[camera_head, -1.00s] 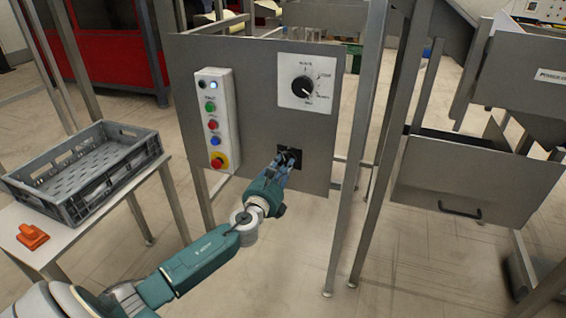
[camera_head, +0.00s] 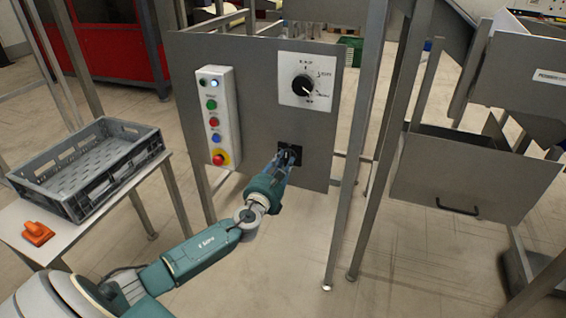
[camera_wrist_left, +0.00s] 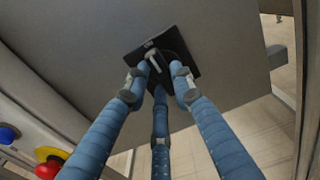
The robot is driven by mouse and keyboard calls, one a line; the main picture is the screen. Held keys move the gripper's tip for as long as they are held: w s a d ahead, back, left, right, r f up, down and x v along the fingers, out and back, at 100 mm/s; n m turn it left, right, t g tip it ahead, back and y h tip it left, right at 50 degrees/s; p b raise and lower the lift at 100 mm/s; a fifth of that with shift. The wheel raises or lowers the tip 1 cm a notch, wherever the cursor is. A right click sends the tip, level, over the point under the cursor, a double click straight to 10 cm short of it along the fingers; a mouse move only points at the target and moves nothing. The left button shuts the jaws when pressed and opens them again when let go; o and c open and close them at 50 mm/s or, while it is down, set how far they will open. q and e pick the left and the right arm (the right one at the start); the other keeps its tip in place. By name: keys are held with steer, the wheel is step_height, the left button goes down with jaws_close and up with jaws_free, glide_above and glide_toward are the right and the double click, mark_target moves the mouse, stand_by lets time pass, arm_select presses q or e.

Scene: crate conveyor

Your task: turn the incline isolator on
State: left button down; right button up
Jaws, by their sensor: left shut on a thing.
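The isolator, a black square plate with a small grey handle, is low on the grey metal panel (camera_head: 262,110) in the head view (camera_head: 297,151). In the left wrist view the isolator (camera_wrist_left: 152,55) is close ahead, with the handle between my fingers. My left gripper (camera_head: 287,158) is at the isolator with its blue fingers shut on the handle; its three fingers also show in the wrist view (camera_wrist_left: 158,75). The fingers hide part of the plate in the head view, and I cannot read the handle's marked position. My right gripper is not in view.
A white button box (camera_head: 217,115) with a red stop button is left of the isolator. A dial plate (camera_head: 306,80) sits above it. A grey crate (camera_head: 65,190) and an orange object (camera_head: 37,233) are on a table at left. Metal posts stand at right.

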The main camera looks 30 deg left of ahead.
arm_select(q)
steer(key=shift+f, duration=0.1)
steer(key=c, duration=1.5)
jaws_free()
steer(key=shift+o, duration=0.2)
steer(key=v, duration=1.2)
steer(key=shift+a, duration=0.1)
